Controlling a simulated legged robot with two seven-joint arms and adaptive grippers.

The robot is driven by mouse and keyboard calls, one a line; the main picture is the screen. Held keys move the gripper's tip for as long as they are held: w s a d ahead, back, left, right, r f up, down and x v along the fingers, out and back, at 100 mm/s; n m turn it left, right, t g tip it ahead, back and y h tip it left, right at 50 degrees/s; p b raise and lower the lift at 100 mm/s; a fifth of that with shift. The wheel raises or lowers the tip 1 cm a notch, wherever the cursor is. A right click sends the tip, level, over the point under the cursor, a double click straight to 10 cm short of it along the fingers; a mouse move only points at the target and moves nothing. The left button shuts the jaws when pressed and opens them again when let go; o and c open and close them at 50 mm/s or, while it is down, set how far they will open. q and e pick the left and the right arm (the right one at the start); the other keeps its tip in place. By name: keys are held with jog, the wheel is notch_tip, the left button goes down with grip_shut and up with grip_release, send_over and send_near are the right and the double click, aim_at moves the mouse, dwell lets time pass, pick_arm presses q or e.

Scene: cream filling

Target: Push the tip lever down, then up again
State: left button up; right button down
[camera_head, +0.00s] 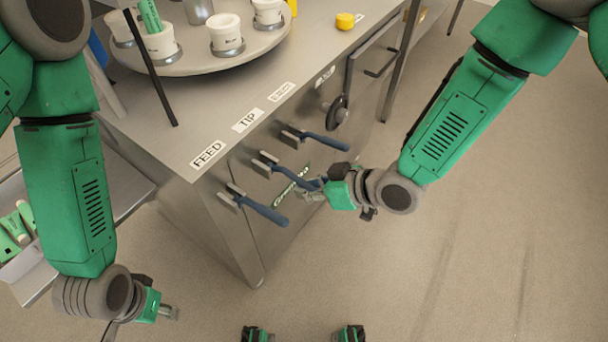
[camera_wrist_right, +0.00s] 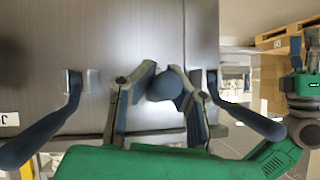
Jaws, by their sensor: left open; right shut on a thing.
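The tip lever (camera_head: 287,173) is the middle of three blue-handled levers on the front of the steel machine, below the TIP label (camera_head: 247,120). My right gripper (camera_head: 312,192) is at the handle's outer end and is shut on it. In the right wrist view the handle's rounded end (camera_wrist_right: 165,87) shows between the two fingers of that gripper (camera_wrist_right: 160,98). The handle slopes slightly down from its bracket in the head view. My left gripper (camera_head: 168,313) is open and empty, low at the left, away from the machine.
The feed lever (camera_head: 262,210) is on the left of the tip lever and a third lever (camera_head: 323,140) on its right, both close to my right gripper. A round turntable (camera_head: 190,67) with white cups stands on top. Open floor (camera_head: 490,230) lies to the right.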

aim_at(295, 177)
jog(key=r+h+p, duration=0.1)
jog(key=r+g+h+p, duration=0.1)
jog(key=p, duration=0.1)
jog(key=w+r+h+p, duration=0.1)
jog(key=p, duration=0.1)
jog(key=shift+a+r+g, duration=0.25)
jog(key=shift+r+g, duration=0.05)
jog(key=shift+r, duration=0.1)
jog(key=shift+w+a+r+g+h+p, duration=0.2)
jog(key=shift+g+h+p, duration=0.1)
jog(key=shift+p, duration=0.45)
jog(key=shift+w+r+h+p, duration=0.1)
jog(key=shift+h+p, duration=0.2)
jog(key=shift+a, duration=0.1)
jog(key=c, duration=1.5)
grip_release()
jog(key=shift+o, duration=0.2)
jog(key=shift+s, duration=0.3)
jog(key=v, duration=1.1)
jog(key=shift+w+d+r, duration=0.2)
jog(key=shift+d+r, duration=0.05)
jog(key=shift+r, duration=0.1)
